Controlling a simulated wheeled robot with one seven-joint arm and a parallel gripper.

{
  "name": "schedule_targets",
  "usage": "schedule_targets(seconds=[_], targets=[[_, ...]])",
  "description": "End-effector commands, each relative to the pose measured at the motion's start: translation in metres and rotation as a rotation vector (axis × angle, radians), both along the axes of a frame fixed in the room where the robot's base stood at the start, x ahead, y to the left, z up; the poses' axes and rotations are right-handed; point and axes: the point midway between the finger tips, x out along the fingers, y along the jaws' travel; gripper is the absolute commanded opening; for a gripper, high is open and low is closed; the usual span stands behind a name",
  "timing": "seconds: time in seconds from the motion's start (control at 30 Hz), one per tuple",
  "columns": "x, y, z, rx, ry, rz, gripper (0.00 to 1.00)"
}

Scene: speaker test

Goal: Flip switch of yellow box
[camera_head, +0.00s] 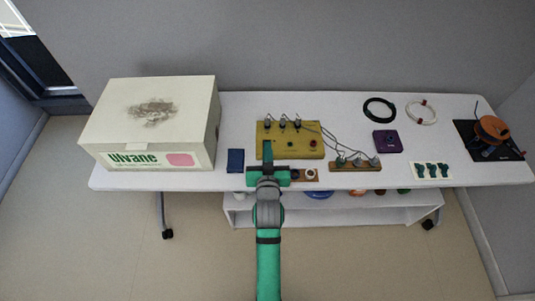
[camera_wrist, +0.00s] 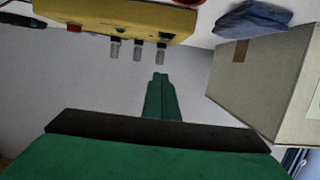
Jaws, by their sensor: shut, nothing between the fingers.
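The yellow box (camera_head: 301,152) lies on the white table in the middle of the head view. It carries a row of grey connectors at its back edge, and small parts including a red knob (camera_head: 312,143) on its face. I cannot tell for certain which part is the switch. My gripper (camera_head: 267,145) is shut and empty, pointing at the left part of the box and covering some of it. In the wrist view the box (camera_wrist: 130,14) is at the top edge, with connectors hanging toward the shut fingertips (camera_wrist: 161,76). Contact between fingertips and box cannot be seen.
A large cream carton (camera_head: 150,120) stands at the left, with a blue object (camera_head: 236,161) beside it. Wires run from the box to a wooden strip (camera_head: 355,166) with connectors. A purple box (camera_head: 387,141), cable coils (camera_head: 379,110) and an orange spool (camera_head: 492,129) are to the right.

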Motion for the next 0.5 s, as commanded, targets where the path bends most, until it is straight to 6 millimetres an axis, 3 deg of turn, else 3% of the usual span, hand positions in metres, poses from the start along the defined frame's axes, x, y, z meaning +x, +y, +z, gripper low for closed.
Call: schedule_targets(seconds=[0.3,0.5], targets=[[0.058,0.002,-0.013,0.000,-0.001,0.002,0.00],[0.057,0.000,-0.042,0.000,0.002,0.000,0.00]])
